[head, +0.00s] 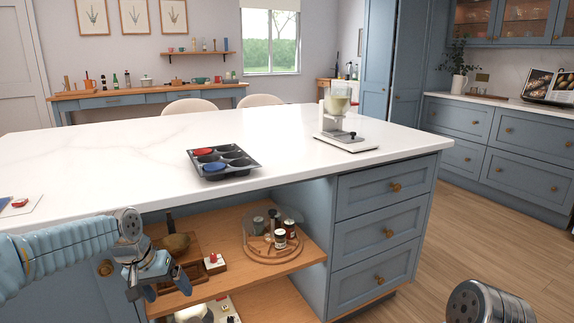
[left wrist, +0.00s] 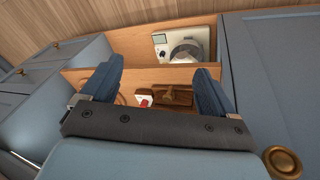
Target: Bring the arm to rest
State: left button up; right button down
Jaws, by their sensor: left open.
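My left gripper (head: 167,286) hangs at the lower left in the head view, in front of the island's open shelves. In the left wrist view the two blue fingers of this gripper (left wrist: 156,82) stand wide apart with nothing between them. Beyond the fingers are the wooden shelf (left wrist: 140,72) and a wooden box with a small red-and-white item (left wrist: 145,100). Only a rounded metal part of my right arm shows at the bottom right of the head view; its gripper is out of the picture.
The white worktop (head: 100,160) bears a muffin tin (head: 245,170) with red and blue cups, and a white blender-like appliance (head: 335,125). A turntable (head: 262,250) with jars stands on the upper shelf (head: 295,262). Drawers (head: 380,233) close the island's right end. Open floor (head: 450,240) lies right of it.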

pick_arm(q)
jog(key=s+d+f+h, duration=0.1)
jog(key=d+f, duration=0.3)
jog(key=f, duration=0.3)
jog(key=d+f, duration=0.4)
jog(key=f, duration=0.4)
jog(key=s+d+f+g, duration=0.1)
jog(key=s+d+f, duration=0.4)
jog(key=s+f, duration=0.5)
jog(key=s+d+f+g, duration=0.1)
jog(key=s+d+f, duration=0.4)
jog(key=s+f, duration=0.5)
jog(key=shift+s+d+f+n+h, duration=0.2)
jog(key=shift+s+f+n+h, duration=0.15)
jog(key=shift+s, duration=0.6)
